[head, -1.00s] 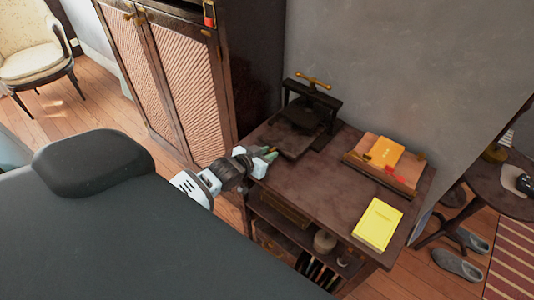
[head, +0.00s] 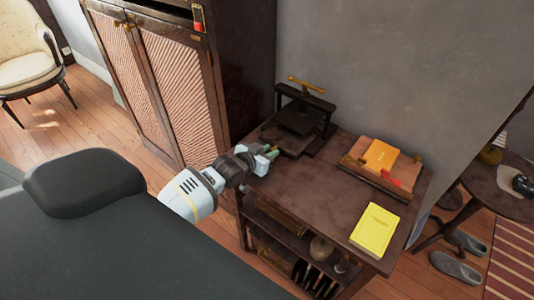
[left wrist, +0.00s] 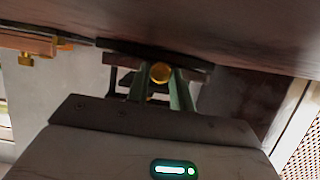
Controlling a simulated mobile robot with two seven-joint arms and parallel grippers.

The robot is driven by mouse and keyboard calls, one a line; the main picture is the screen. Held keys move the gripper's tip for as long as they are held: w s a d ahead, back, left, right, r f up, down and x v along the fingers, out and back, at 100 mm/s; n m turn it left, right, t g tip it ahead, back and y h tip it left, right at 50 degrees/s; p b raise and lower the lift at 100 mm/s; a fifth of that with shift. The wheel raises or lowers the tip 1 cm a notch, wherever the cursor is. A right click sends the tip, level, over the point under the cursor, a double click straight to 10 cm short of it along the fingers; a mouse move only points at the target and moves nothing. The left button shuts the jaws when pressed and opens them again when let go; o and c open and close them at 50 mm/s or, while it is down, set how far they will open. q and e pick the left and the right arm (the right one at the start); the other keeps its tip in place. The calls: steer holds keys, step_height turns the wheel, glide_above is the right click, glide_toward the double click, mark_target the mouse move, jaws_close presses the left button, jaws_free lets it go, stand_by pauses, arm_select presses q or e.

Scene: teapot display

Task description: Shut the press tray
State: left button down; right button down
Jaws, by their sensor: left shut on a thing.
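The dark press (head: 322,103) with a brass T-handle stands at the back left of the brown table. Its flat dark tray (head: 286,140) sticks out at the front, toward my left gripper. My left gripper (head: 268,152) is at the tray's front edge, by the table's left edge. In the left wrist view its greenish fingers (left wrist: 162,92) are shut on a round brass knob (left wrist: 160,72) in front of the tray's dark edge. The tray's inner end is hidden within the press frame. My right gripper is not in view.
A yellow book (head: 375,230) lies at the table's front right. An orange book (head: 381,156) rests on a wooden stand (head: 376,182) behind it. The table (head: 318,190) is bare in the middle. A tall cabinet (head: 240,75) stands close on the left.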

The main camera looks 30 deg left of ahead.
arm_select(q)
steer(key=c, duration=1.3)
jaws_free()
steer(key=shift+o, duration=0.2)
steer(key=shift+p+v, duration=0.6)
steer(key=shift+v, duration=3.35)
steer(key=shift+c, duration=0.4)
